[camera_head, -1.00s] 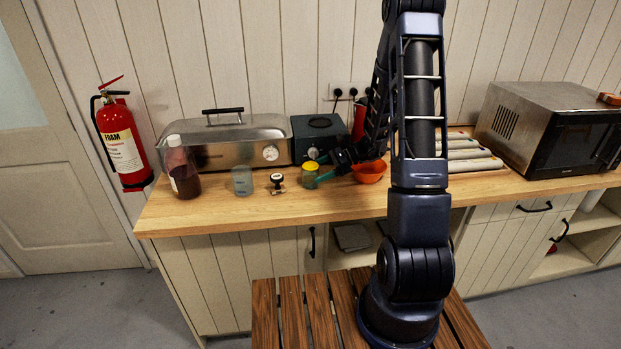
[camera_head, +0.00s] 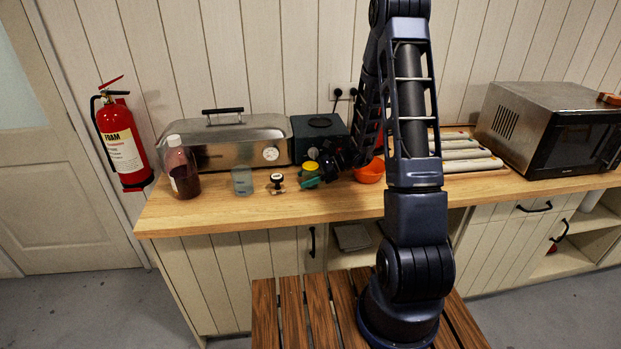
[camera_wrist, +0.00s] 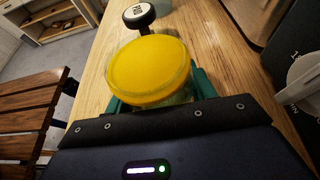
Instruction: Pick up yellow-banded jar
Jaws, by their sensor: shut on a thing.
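The yellow-banded jar (camera_head: 310,168) has a yellow top and stands on the wooden counter, left of the orange bowl. It also shows in the wrist view (camera_wrist: 150,70), with its yellow top toward the camera. My gripper (camera_head: 312,178) has green fingers, one on each side of the jar, and is shut on it. In the wrist view the fingers (camera_wrist: 158,98) show at both sides of the jar. The lower part of the jar is mostly hidden by my gripper. I cannot tell whether it is off the counter.
A black-handled stamp (camera_head: 276,183) stands just left of the jar, with a clear glass (camera_head: 242,181) and a dark red bottle (camera_head: 183,168) beyond. The orange bowl (camera_head: 370,172) is close on the right. A steel box (camera_head: 225,143) and a dark box (camera_head: 318,132) stand behind.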

